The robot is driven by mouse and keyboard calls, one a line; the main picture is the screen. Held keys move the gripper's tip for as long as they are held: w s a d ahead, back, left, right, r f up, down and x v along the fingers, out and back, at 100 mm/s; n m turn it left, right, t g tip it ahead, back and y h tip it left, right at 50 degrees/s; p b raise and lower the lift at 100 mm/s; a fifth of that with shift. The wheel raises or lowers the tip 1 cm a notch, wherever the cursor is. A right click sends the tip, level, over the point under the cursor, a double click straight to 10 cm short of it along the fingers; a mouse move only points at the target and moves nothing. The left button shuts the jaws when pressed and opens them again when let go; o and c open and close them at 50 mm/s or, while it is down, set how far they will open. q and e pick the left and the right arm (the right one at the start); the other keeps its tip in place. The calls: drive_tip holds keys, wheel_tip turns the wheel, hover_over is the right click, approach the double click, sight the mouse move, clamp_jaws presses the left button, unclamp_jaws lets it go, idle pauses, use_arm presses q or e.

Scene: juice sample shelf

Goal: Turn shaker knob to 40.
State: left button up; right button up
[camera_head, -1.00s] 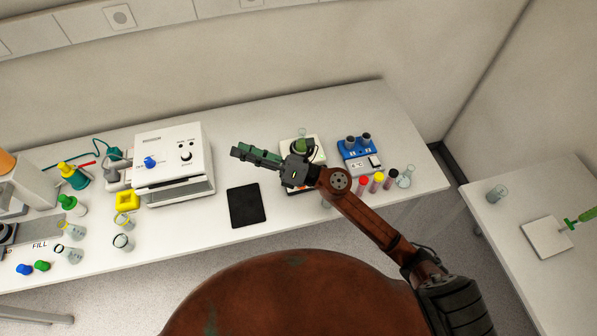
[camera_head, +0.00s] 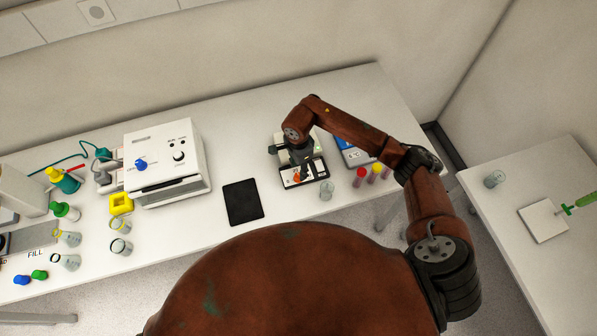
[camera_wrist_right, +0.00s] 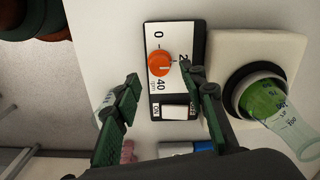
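The shaker (camera_head: 322,172) stands toward the right of the bench in the head view. Its front panel (camera_wrist_right: 157,26) fills the middle of the right wrist view, with a round orange knob (camera_wrist_right: 157,65) between printed marks 0, a partly covered 2-something and 40. The knob also shows in the head view (camera_head: 297,178). I cannot clearly read its pointer. A rocker switch (camera_wrist_right: 174,112) sits below. My right gripper (camera_wrist_right: 160,74) is open, with its dark green fingers on either side of the knob; contact is not clear. It points down over the shaker in the head view (camera_head: 295,163). My left gripper is out of view.
A flask with green liquid (camera_wrist_right: 262,98) sits on the shaker's platform, close to the right finger. A small beaker (camera_head: 326,190), red- and yellow-capped vials (camera_head: 360,177) and a blue device (camera_head: 352,152) stand nearby. A black pad (camera_head: 243,202) lies to the left.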

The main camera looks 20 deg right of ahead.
sight(298, 175)
drive_tip(key=shift+f+p, duration=0.4)
drive_tip(key=shift+f, duration=1.75)
drive_tip(key=shift+c, duration=0.3)
clamp_jaws()
